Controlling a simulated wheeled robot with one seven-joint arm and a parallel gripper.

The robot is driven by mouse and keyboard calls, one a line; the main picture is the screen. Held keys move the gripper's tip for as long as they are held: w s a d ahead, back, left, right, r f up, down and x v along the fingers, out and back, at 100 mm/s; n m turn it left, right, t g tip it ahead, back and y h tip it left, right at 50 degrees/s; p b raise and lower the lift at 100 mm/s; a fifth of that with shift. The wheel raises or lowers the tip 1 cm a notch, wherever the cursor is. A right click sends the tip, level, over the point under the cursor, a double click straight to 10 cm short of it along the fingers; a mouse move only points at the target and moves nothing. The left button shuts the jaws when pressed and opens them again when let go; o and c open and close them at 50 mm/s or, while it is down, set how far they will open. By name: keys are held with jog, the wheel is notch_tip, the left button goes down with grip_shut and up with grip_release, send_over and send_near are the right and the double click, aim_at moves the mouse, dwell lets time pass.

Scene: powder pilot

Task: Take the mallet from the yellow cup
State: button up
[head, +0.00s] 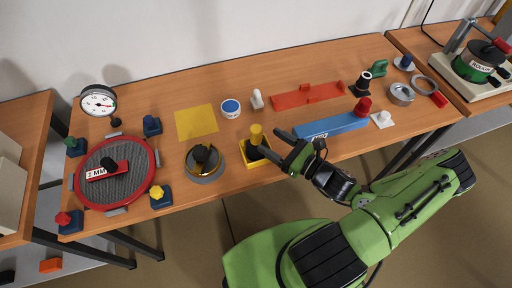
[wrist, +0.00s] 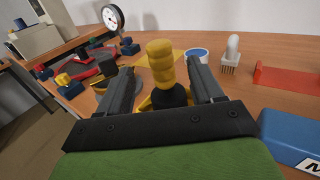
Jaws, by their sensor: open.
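The yellow cup (head: 258,158) is a square, open yellow holder near the front middle of the table. The mallet (head: 256,135) stands in it, with a yellow ridged grip on top and a dark part below. In the wrist view the mallet's yellow grip (wrist: 161,64) rises between my two fingers, and the yellow cup's rim (wrist: 146,103) shows below, mostly hidden by my fingers. My gripper (head: 278,144) is open. It also shows in the wrist view (wrist: 163,75), its fingers on either side of the mallet with gaps visible.
A blue block (head: 332,126) and a red rack (head: 307,95) lie right of the cup. A round grey dish (head: 206,176) stands close on the left. A red-rimmed sieve (head: 152,177) with clamps around it is further left. The yellow sheet (head: 196,122) lies behind.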

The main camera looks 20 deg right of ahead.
aim_at(261, 134)
jog(key=b+x, duration=0.1)
jog(key=x, duration=0.1)
jog(key=b+x, duration=0.1)
jog(key=x, duration=0.1)
jog(key=b+x, duration=0.2)
jog(key=shift+f, duration=0.3)
jog(key=shift+w+a+r, duration=0.15)
jog(key=shift+w, duration=0.1)
jog(key=shift+r, duration=0.2)
grip_shut()
